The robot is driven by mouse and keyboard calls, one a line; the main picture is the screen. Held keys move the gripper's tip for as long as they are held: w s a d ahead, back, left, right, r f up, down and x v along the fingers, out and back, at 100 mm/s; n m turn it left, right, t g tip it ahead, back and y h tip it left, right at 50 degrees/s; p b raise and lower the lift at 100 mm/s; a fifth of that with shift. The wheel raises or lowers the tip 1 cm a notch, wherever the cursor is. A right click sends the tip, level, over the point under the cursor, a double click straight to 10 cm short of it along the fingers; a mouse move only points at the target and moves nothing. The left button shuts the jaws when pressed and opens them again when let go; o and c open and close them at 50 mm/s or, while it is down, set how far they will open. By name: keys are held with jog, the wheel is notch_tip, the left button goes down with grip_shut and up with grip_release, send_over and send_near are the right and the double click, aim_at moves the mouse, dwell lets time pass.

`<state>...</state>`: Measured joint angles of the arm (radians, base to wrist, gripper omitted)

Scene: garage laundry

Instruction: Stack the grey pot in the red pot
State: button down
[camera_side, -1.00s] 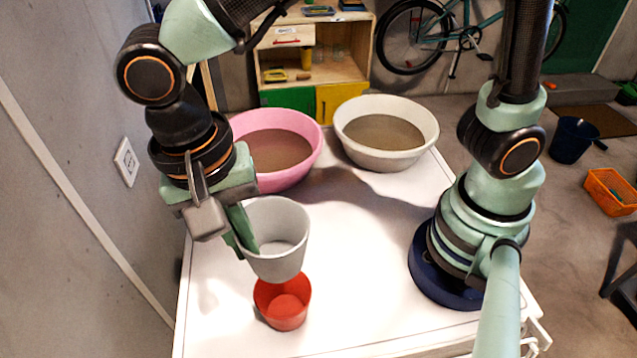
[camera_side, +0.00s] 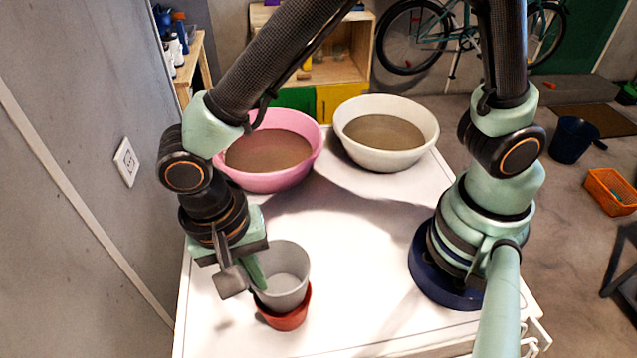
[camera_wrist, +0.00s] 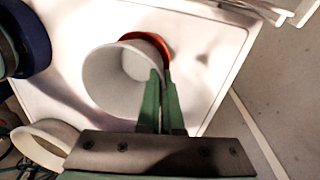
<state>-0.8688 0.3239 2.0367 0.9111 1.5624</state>
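The grey pot (camera_side: 291,266) sits low over the red pot (camera_side: 288,318) in the side view, its lower part hidden by the red pot's rim. The red pot stands on the white table near the front left. My gripper (camera_side: 258,284) is at the left side of the grey pot, its green fingers on the pot's wall. In the wrist view my gripper (camera_wrist: 160,92) is shut on the near wall of the grey pot (camera_wrist: 108,82). An edge of the red pot (camera_wrist: 150,38) shows behind it. How deep the grey pot sits cannot be seen.
A pink basin (camera_side: 230,174) and a cream basin (camera_side: 390,165) stand at the back of the white table (camera_side: 365,260). A grey wall (camera_side: 80,200) with a socket is close on the left. The table's middle is clear.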

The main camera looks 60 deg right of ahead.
jog(key=shift+f, duration=0.25)
jog(key=shift+f, duration=0.3)
jog(key=c, duration=1.1)
grip_release()
jog(key=shift+r, duration=0.1)
notch_tip(320, 180, up, 12)
jog(key=a, duration=0.1)
jog(key=w+d+r+n+t, duration=0.1)
jog(key=w+d+n+t, duration=0.1)
jog(key=d, duration=0.7)
jog(key=w+d+r+n+t, duration=0.2)
jog(key=d+n, duration=0.1)
jog(key=d, duration=0.6)
jog(key=w+d+r+n+t+y, duration=0.1)
jog(key=w+d+n+t, duration=0.1)
jog(key=d, duration=0.7)
jog(key=shift+d+r+n, duration=0.3)
jog(key=shift+r+n, duration=0.1)
jog(key=shift+n, duration=0.1)
